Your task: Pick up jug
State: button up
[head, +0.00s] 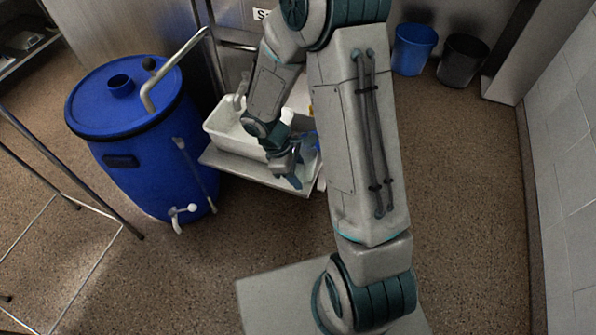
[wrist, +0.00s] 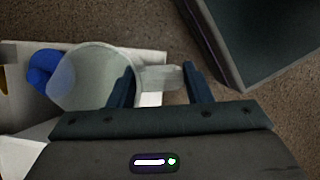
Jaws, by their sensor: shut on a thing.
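The jug (wrist: 88,78) is a pale, translucent round vessel seen from above in the wrist view. Its handle (wrist: 158,76) points right, between the two dark fingers of my gripper (wrist: 160,86). My gripper is shut on the jug at the handle; the left finger overlaps the jug's right edge in the picture. In the head view my gripper (head: 286,168) is low over the front of a metal shelf, right of a white basin. I cannot make out the jug clearly there, as my arm covers much of that area.
The white basin (head: 232,136) stands on the metal shelf (head: 222,160). A blue object (wrist: 42,68) lies beside the jug. A big blue barrel (head: 150,165) with a tap stands left. Blue (head: 413,50) and black (head: 462,62) bins stand at the back right. Right-hand floor is clear.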

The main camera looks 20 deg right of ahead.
notch_tip(320, 180, up, 4)
jog(key=shift+r+p, duration=0.15)
jog(key=shift+p, duration=0.85)
jog(key=s+d+r, duration=0.2)
jog(key=s+r, duration=0.1)
jog(key=s, duration=0.2)
jog(key=s+d+r+b, duration=0.1)
jog(key=s+d+r, duration=0.1)
jog(key=s, duration=0.3)
jog(key=shift+s+r, duration=0.4)
jog(key=shift+r, duration=0.1)
jog(key=w+a+r+m+g+y+p, duration=0.1)
jog(key=w+r+m+p, duration=0.5)
jog(key=p, duration=0.7)
jog(key=w+a+r+m+g+y+p, duration=0.1)
jog(key=w+r+m+y+p, duration=0.2)
jog(key=w+r+m+p, duration=0.3)
jog(key=w+r+p, duration=0.4)
jog(key=w+p, duration=0.3)
jog(key=w, duration=0.1)
jog(key=shift+r+m, duration=0.4)
jog(key=shift+a, duration=0.1)
